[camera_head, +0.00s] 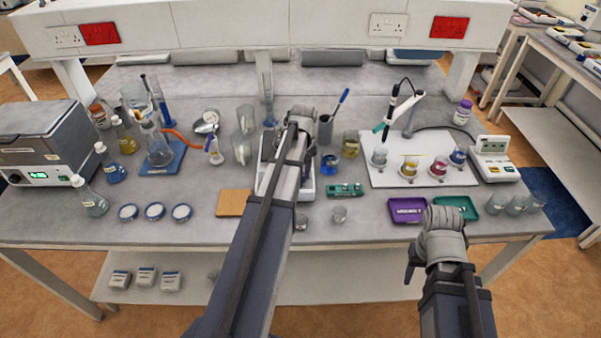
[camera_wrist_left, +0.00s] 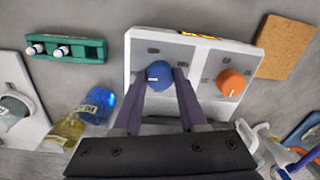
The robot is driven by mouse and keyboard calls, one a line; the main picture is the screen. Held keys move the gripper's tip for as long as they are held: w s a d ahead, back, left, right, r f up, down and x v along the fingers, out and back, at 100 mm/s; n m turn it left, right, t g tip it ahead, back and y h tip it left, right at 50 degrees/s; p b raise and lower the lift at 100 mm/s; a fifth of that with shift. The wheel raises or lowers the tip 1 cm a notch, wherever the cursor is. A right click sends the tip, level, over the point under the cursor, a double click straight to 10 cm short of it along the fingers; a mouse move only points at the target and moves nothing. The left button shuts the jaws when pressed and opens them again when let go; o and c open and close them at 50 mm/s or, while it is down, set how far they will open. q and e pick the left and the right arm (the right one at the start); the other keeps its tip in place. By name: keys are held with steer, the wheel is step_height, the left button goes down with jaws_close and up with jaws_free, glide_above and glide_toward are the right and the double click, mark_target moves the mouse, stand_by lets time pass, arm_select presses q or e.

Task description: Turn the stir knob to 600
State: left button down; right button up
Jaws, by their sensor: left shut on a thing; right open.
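The white hotplate stirrer (camera_wrist_left: 200,55) fills the top middle of the left wrist view. It carries a blue knob (camera_wrist_left: 159,72) with a pale pointer mark and an orange knob (camera_wrist_left: 230,83) to its right. The printing by the knobs is too small to read. My left gripper (camera_wrist_left: 163,80) is shut on the blue knob, a finger on each side. In the head view my left arm covers most of the stirrer (camera_head: 305,188), and its knobs are hidden. My right gripper (camera_head: 412,265) is open and empty at the table's front edge, apart from the stirrer.
A cork mat (camera_head: 235,203) lies left of the stirrer, and a green rack (camera_head: 345,189) lies to its right. A purple tray (camera_head: 407,210) lies near my right gripper.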

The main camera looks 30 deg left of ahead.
arm_select(q)
steer(key=m, duration=1.5)
steer(key=shift+s, duration=0.1)
steer(key=m, duration=0.4)
steer(key=shift+t, duration=0.3)
steer(key=m, duration=0.3)
steer(key=shift+m, duration=0.4)
steer(key=m, duration=0.3)
steer(key=shift+m, duration=2.1)
